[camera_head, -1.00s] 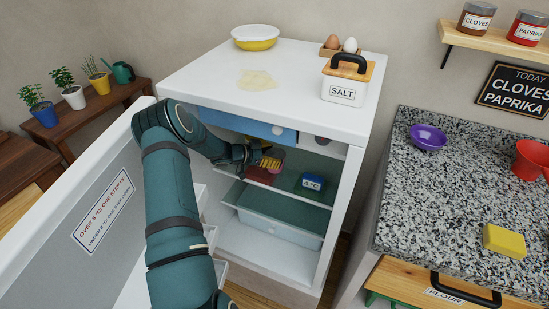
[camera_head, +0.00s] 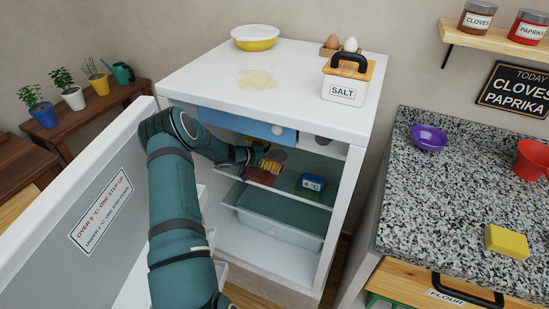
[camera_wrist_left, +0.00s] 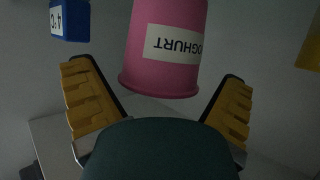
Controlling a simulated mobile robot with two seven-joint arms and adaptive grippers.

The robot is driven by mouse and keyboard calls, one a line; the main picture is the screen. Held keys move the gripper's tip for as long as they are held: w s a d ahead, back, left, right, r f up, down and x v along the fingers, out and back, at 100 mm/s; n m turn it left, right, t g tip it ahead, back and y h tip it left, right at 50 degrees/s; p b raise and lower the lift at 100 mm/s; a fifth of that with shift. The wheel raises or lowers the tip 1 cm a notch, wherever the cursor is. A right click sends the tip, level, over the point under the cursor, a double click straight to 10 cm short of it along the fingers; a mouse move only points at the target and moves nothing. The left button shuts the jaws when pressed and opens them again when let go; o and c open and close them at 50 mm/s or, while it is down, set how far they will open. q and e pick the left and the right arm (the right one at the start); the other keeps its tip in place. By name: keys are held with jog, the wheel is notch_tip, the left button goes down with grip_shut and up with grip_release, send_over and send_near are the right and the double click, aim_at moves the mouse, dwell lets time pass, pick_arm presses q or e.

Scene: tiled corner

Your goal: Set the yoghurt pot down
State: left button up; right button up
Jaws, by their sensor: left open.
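The pink yoghurt pot (camera_wrist_left: 168,45) fills the top middle of the left wrist view, its white label upside down there. My left gripper (camera_wrist_left: 158,88) is open, with one yellow-padded finger on each side of the pot and a gap showing beside it. In the head view my left gripper (camera_head: 268,164) reaches into the open fridge at the upper shelf (camera_head: 292,183). The pot is mostly hidden there by the gripper and the shade. A dark red patch (camera_head: 262,177) shows on the shelf beneath the gripper. My right gripper is not in view.
A blue block marked 4 °C (camera_head: 312,182) stands on the shelf right of the gripper; it also shows in the wrist view (camera_wrist_left: 70,20). The open fridge door (camera_head: 60,235) is at left. A blue drawer front (camera_head: 247,126) hangs above, a pale drawer (camera_head: 280,228) below.

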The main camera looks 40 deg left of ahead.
pick_arm(q)
jog(key=shift+s+a+r, duration=0.1)
jog(key=shift+r, duration=0.15)
jog(key=p+v, duration=0.1)
jog(key=v, duration=0.6)
jog(key=shift+s, duration=0.15)
